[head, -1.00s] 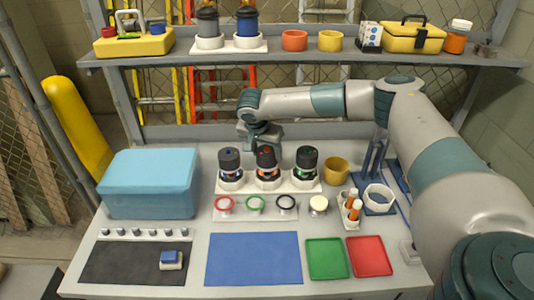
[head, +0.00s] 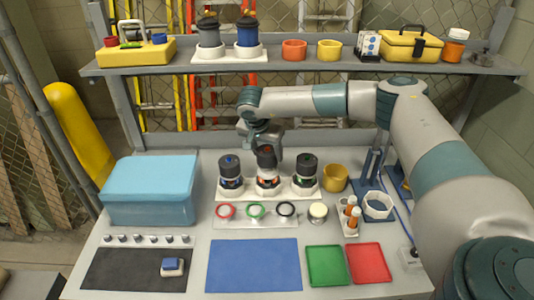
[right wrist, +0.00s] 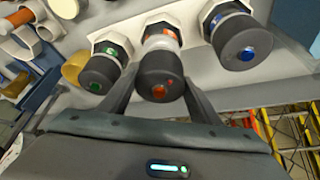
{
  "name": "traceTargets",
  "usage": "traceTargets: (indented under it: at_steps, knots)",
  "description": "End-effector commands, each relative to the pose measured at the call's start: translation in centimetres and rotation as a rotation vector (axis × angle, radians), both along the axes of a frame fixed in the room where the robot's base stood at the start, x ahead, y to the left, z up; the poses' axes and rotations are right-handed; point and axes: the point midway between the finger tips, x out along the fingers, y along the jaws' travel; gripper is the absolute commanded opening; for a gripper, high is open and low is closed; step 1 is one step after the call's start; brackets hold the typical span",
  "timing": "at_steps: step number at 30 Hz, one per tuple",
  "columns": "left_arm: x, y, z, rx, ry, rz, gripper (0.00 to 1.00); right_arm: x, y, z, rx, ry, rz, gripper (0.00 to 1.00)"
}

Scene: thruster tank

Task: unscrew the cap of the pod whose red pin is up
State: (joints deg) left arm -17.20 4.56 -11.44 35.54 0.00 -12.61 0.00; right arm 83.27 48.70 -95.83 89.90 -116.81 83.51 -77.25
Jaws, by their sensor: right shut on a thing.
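Three dark-capped pods stand in a row in a white holder: the left pod (head: 231,170) with a blue mark on top, the middle pod (head: 267,173) with a red one, and the right pod (head: 306,173) with a green one. In the right wrist view the middle pod's dark cap (right wrist: 158,75) shows its red pin (right wrist: 159,91). My right gripper (head: 268,152) reaches in from behind the row. Its fingers, also in the right wrist view (right wrist: 158,84), are shut on the middle cap, one on each side. My left gripper is not in view.
The neighbouring pods stand close on both sides of the gripper. A yellow cup (head: 335,178) stands right, a blue box (head: 150,190) left. The blue mat (head: 253,265) is clear.

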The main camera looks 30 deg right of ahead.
Motion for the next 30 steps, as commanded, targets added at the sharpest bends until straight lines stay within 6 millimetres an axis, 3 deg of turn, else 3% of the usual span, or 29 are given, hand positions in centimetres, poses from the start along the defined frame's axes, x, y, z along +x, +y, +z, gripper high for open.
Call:
traceTargets:
  at_steps: [15,30]
  knots:
    - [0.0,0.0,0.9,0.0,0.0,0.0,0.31,0.0,0.0,1.7,0.0,0.0,0.0,0.37]
    - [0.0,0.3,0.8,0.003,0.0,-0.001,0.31,0.1,0.1,1.9,0.0,0.0,0.002,0.37]
